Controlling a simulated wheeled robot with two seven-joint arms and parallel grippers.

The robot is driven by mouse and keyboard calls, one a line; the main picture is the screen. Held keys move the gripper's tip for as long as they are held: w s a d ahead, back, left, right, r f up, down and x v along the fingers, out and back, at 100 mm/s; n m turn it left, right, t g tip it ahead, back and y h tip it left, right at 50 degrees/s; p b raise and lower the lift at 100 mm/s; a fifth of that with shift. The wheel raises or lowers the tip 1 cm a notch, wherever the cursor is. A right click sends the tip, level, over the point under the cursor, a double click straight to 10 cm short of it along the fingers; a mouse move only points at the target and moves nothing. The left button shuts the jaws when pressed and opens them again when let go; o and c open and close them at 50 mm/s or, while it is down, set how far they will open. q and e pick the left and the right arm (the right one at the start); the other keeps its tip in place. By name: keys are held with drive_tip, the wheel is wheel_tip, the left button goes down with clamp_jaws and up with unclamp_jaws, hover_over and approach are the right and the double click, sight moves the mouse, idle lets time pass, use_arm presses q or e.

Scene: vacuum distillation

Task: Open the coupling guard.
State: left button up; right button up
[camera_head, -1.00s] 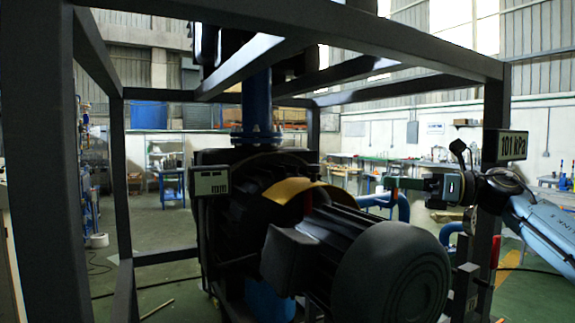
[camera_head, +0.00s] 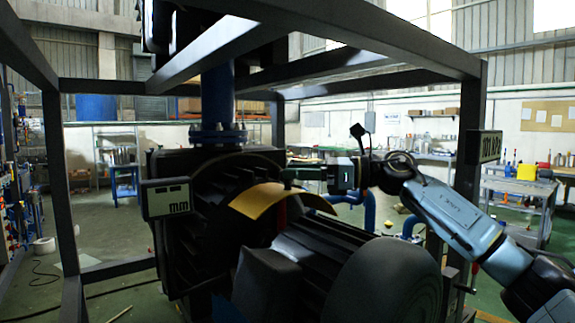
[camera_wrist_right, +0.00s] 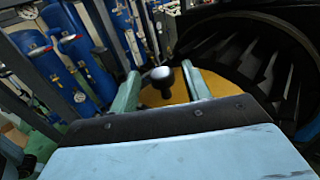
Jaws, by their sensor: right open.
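The coupling guard (camera_head: 258,201) is a yellow curved cover between the dark finned pump body and the dark motor. It looks lowered over the coupling. My right gripper (camera_head: 291,174) reaches in from the right, just above the guard's far right part. In the right wrist view the guard (camera_wrist_right: 172,95) shows behind the open fingers (camera_wrist_right: 163,80). A dark knob with a rounded, shiny end (camera_wrist_right: 161,74) stands between the fingers, with gaps visible on both sides. My left gripper is out of view.
A dark square frame (camera_head: 470,135) surrounds the machine, with beams overhead. A small display box (camera_head: 166,198) stands left of the guard, and another display (camera_head: 484,147) is on the right post. The motor (camera_head: 385,285) fills the front. A blue vertical pipe (camera_head: 217,95) rises behind.

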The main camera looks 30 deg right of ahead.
drive_tip(key=shift+x, duration=1.25)
clamp_jaws()
